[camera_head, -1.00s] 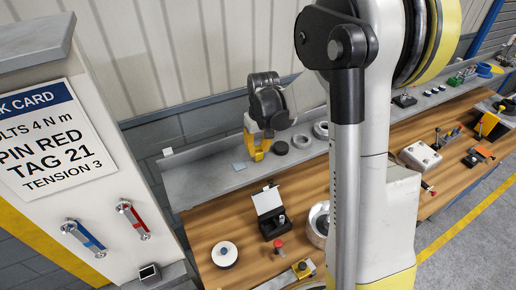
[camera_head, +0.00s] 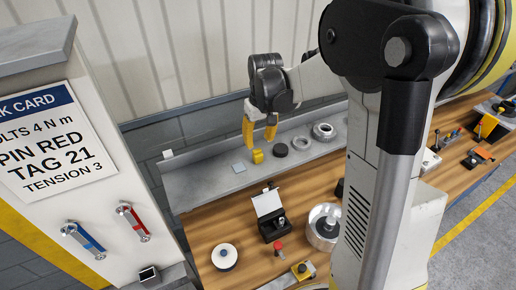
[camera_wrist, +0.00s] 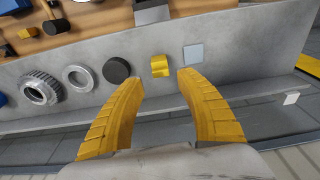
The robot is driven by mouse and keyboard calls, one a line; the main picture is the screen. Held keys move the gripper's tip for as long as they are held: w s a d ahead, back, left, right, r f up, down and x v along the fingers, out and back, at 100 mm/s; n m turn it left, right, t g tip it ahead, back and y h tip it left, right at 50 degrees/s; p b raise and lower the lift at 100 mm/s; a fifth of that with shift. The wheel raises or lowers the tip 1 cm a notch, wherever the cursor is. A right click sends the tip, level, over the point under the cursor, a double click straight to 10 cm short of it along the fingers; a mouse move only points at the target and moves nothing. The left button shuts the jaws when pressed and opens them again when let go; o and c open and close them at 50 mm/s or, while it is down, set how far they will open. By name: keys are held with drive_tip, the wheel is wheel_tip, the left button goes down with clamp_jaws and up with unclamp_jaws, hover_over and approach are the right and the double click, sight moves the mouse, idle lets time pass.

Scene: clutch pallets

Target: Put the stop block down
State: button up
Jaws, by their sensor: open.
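The stop block, a small yellow block with a notched or curved face (camera_head: 257,156), sits on the grey shelf (camera_head: 205,185) behind the bench. It also shows in the wrist view (camera_wrist: 160,66), lying just beyond and between my fingertips. My gripper (camera_head: 260,139) is open and empty above the shelf, its yellow fingers spread to either side of the block. In the wrist view, my gripper (camera_wrist: 161,80) shows a clear gap between its fingers, and the block looks apart from both.
On the shelf, a flat grey-blue square (camera_wrist: 193,54) lies on one side of the block. A black disc (camera_wrist: 116,70), a ring (camera_wrist: 78,78) and a toothed ring (camera_wrist: 41,87) lie on the other. The wooden bench (camera_head: 205,240) holds an open black case (camera_head: 271,222).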

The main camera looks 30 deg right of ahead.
drive_tip(key=s+a+r+t, duration=0.2)
drive_tip(key=s+a+r, duration=0.4)
drive_tip(key=s+r, duration=0.4)
drive_tip(key=s+a+t, duration=0.3)
drive_tip(key=s+a, duration=0.1)
drive_tip(key=s, duration=0.5)
drive_tip(key=shift+a+f+t, duration=0.4)
